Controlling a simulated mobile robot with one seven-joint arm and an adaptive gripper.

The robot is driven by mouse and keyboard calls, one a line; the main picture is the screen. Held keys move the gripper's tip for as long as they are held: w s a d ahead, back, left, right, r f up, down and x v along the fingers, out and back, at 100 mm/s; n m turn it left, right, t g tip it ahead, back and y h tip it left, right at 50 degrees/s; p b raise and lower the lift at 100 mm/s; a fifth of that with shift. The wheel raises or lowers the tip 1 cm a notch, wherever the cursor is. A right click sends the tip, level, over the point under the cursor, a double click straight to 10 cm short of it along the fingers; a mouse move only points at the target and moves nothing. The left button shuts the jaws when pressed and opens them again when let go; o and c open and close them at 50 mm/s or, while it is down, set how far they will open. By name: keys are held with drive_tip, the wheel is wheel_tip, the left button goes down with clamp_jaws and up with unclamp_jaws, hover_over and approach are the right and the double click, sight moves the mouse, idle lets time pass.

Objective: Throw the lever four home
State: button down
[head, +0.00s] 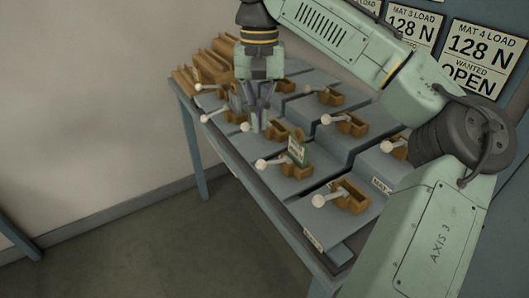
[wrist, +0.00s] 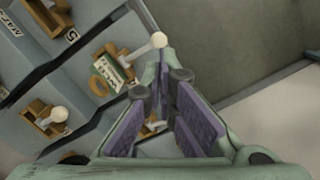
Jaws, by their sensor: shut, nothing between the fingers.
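Several levers with white ball knobs sit in wooden brackets on a stepped grey bench (head: 327,118). I cannot tell which is lever four. My gripper (head: 262,122) is shut and empty, pointing down close to one lever's knob (head: 245,127); I cannot tell whether they touch. In the wrist view, my gripper (wrist: 160,85) hides most of a wooden bracket (wrist: 150,130). Beside the fingers, a lever with a white knob (wrist: 158,40) has a green-and-white tag on its bracket (wrist: 107,74). That tagged lever's knob (head: 262,164) is nearer in the head view.
A "5" label (wrist: 72,36) is on the bench. Wall signs read "MAT 4 LOAD 128 N, WANTED OPEN" (head: 483,52) and "128 N" (head: 412,22). Another lever (head: 340,196) stands at the near end. Wooden blocks (head: 208,66) lie at the far end. Floor left of the bench is clear.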

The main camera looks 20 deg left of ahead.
drive_tip(key=shift+d, duration=0.1)
idle(0.3)
drive_tip(key=shift+s+f, duration=0.1)
drive_tip(key=shift+f, duration=0.6)
drive_tip(key=b, duration=0.3)
hover_over(273, 161)
drive_tip(key=s+a, duration=0.2)
drive_tip(key=f, duration=0.4)
drive_tip(key=shift+w+a+f, duration=0.15)
drive_tip(key=shift+w+f, duration=0.05)
drive_tip(key=shift+f, duration=0.15)
drive_tip(key=shift+f+b, duration=0.4)
drive_tip(key=shift+b, duration=0.35)
